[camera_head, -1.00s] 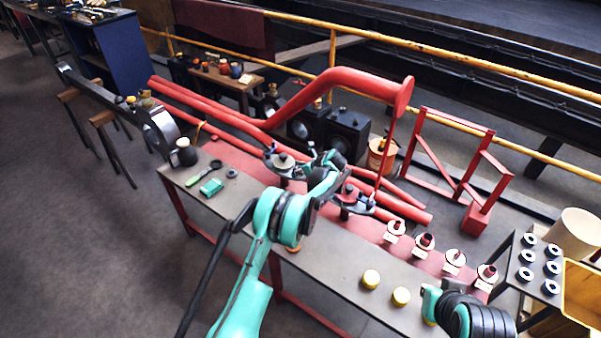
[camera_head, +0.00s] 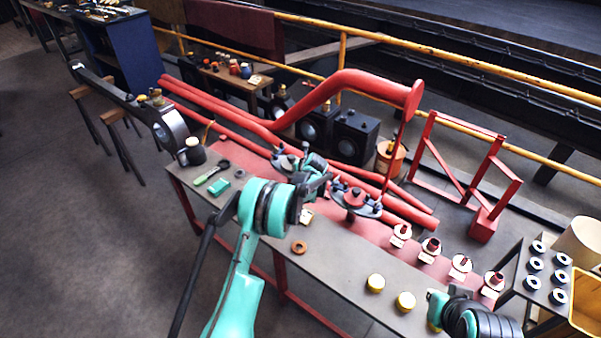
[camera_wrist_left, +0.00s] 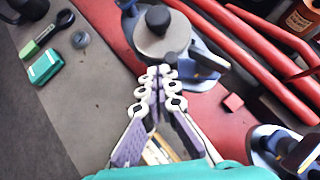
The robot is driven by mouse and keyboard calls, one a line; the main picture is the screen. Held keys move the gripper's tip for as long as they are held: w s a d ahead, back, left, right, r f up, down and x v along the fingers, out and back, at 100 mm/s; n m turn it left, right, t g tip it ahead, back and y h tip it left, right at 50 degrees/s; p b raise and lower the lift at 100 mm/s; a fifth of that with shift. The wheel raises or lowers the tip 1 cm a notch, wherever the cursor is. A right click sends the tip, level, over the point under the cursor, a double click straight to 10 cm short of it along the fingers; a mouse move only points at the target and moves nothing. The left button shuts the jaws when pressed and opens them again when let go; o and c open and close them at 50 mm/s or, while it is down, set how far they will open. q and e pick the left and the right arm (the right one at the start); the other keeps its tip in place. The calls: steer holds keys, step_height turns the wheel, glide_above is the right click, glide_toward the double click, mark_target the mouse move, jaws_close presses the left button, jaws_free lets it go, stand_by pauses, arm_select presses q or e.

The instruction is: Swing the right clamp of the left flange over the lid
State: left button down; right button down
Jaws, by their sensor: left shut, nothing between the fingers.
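The left flange (camera_head: 284,161) sits on the red bench strip, partly hidden by my left gripper in the head view. In the left wrist view its round grey lid (camera_wrist_left: 163,42) with a black knob (camera_wrist_left: 158,18) lies at the top centre. The right clamp (camera_wrist_left: 208,62), a blue-grey arm, sits at the lid's lower right. My left gripper (camera_wrist_left: 162,72) is shut and empty, its fingertips at the lid's near edge, left of the clamp. I cannot tell whether they touch anything. Of my right arm only a part shows at the lower right; its gripper is not seen.
The right flange (camera_head: 355,202) with a red lid stands to the right. A green-handled tool (camera_head: 210,174) and a green block (camera_head: 218,189) lie on the bench's left. An orange ring (camera_head: 299,247) and yellow caps (camera_head: 375,282) lie in front. Red pipes (camera_head: 240,125) run behind.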

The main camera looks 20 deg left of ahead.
arm_select(q)
steer(key=shift+w+a, duration=1)
steer(key=shift+w, duration=0.05)
arm_select(e)
steer(key=shift+w+a, duration=0.2)
steer(key=shift+w, duration=0.2)
arm_select(q)
steer(key=shift+s+d, duration=0.1)
arm_select(e)
steer(key=shift+s, duration=0.1)
stand_by(0.3)
